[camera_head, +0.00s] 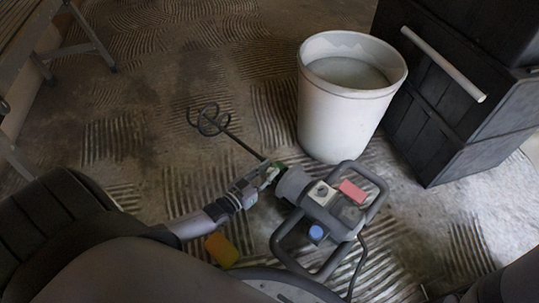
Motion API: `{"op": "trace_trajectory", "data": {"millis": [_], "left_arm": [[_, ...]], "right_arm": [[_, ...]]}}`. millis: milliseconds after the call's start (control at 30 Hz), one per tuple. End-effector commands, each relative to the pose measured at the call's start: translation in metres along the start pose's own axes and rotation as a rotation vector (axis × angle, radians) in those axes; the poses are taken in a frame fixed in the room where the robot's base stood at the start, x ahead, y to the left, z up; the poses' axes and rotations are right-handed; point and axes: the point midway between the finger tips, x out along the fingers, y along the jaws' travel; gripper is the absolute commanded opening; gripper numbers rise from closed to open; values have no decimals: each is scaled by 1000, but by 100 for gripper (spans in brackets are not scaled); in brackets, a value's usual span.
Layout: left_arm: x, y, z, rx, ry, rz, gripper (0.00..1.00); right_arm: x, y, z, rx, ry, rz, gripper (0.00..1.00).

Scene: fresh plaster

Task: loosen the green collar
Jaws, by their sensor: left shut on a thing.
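The green collar (279,166) sits at the front of a grey hand mixer (322,206), where the dark stirring rod joins the body. The rod runs up and left to a spiral paddle (209,120) over the floor. My left gripper (268,175) is shut on the collar, reaching it from the lower left, and its fingers hide part of it. The mixer has a loop handle on each side, a red piece and a blue knob on top. My right gripper is not in view.
A white bucket (345,115) of pale liquid stands just behind the mixer. Black stacked boxes (440,110) with a white bar stand at the right. The patterned floor at the left is largely clear.

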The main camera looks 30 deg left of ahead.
Motion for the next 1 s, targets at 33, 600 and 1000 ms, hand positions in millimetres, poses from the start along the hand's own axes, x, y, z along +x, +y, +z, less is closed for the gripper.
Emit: {"op": "trace_trajectory", "data": {"millis": [33,600,1000], "left_arm": [[1,10,6,-8,24,15,0],[-1,10,2,-5,104,19,0],[-1,9,3,-4,103,16,35]], "right_arm": [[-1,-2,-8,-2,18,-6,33],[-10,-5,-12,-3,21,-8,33],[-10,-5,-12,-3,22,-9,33]]}}
